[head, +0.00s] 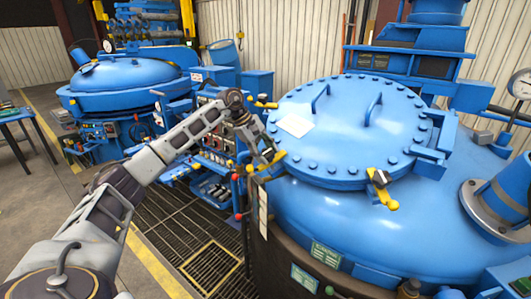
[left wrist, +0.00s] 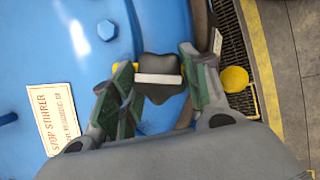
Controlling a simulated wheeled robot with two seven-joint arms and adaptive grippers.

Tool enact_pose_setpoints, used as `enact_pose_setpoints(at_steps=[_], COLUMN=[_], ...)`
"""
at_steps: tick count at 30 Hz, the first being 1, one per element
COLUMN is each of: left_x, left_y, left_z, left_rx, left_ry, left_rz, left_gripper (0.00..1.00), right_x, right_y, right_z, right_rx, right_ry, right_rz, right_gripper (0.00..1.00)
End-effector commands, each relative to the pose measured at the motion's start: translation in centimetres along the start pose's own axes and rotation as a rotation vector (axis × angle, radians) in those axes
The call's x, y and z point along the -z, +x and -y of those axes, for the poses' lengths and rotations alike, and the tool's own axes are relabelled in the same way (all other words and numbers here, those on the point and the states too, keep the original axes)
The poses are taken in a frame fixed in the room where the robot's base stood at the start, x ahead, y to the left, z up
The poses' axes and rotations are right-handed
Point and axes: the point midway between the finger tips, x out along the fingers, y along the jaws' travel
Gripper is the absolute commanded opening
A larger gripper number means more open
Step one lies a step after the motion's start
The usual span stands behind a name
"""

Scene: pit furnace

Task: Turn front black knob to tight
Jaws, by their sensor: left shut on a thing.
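My left gripper (head: 262,153) is at the left edge of the round blue furnace lid (head: 340,125), at a yellow clamp (head: 277,160). In the head view this knob is mostly hidden by the gripper. Another black knob (head: 379,176) sits on a yellow clamp at the lid's near right edge, with no gripper at it. My right gripper is not in view.
The lid has two blue handles (head: 374,107), rim bolts and a white label (head: 296,125), which reads "STOP STIRRER" in the left wrist view. A control panel (head: 215,140) stands behind my left arm. Floor grating (head: 205,265) lies below. A second blue furnace (head: 125,75) stands at back left.

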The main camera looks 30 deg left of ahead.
Motion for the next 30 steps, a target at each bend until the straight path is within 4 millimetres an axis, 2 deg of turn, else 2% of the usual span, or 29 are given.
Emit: enact_pose_setpoints(at_steps=[3,4,9,23,30], left_x=[0.0,0.0,0.0,0.0,0.1], left_y=[-0.1,-0.1,-0.1,-0.4,-2.5], left_z=[-0.1,-0.1,-0.1,0.0,-0.1], left_rx=[-0.003,-0.003,-0.002,-0.001,-0.003], left_ry=[0.002,0.002,0.001,0.0,0.0], left_rz=[-0.001,-0.001,-0.001,-0.001,-0.002], left_gripper=[0.22,0.47,0.67,0.67,0.67], right_x=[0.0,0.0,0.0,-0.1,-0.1], right_y=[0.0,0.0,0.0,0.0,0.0], right_z=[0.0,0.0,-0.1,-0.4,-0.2], right_rx=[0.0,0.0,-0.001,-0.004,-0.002], right_ry=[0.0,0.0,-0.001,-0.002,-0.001], right_rz=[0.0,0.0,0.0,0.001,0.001], right_gripper=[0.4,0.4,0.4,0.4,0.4])
